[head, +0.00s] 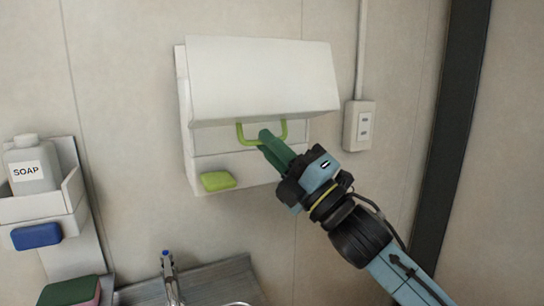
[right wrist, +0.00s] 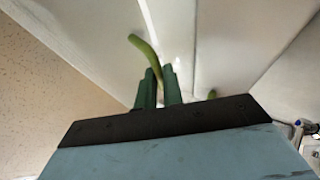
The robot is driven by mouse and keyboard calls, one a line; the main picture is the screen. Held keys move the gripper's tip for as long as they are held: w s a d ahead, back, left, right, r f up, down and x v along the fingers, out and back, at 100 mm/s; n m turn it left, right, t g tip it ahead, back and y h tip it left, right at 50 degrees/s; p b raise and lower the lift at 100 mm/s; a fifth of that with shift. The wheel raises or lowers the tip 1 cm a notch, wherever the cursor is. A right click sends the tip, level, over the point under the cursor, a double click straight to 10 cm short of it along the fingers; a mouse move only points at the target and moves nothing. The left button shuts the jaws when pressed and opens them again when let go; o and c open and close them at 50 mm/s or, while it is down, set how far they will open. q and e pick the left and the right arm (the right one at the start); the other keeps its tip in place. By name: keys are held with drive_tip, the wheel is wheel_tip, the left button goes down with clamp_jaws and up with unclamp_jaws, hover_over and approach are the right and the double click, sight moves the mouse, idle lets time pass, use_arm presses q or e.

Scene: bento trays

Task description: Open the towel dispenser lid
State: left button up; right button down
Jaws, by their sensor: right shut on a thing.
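The white towel dispenser (head: 188,150) is fixed to the wall in the head view. Its lid (head: 260,80) is tilted up and outward, with a gap beneath it showing the inside. A green handle (head: 240,135) hangs from the lid's lower edge; it also shows in the right wrist view (right wrist: 143,46). My right gripper (head: 266,140) reaches in from the lower right, its green fingers shut on the handle. In the right wrist view the fingers (right wrist: 159,80) stand on both sides of the handle's bar. My left gripper is not in view.
A yellow-green block (head: 218,181) is on the dispenser's lower front. A wall switch box (head: 358,126) is to the right. A soap bottle (head: 30,166) stands in a white holder (head: 45,204) at the left. A faucet (head: 169,277) is below.

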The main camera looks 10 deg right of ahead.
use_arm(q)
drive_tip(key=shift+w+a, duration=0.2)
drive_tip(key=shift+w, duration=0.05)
use_arm(e)
drive_tip(key=c, duration=1.7)
unclamp_jaws()
drive_tip(key=shift+o, duration=0.8)
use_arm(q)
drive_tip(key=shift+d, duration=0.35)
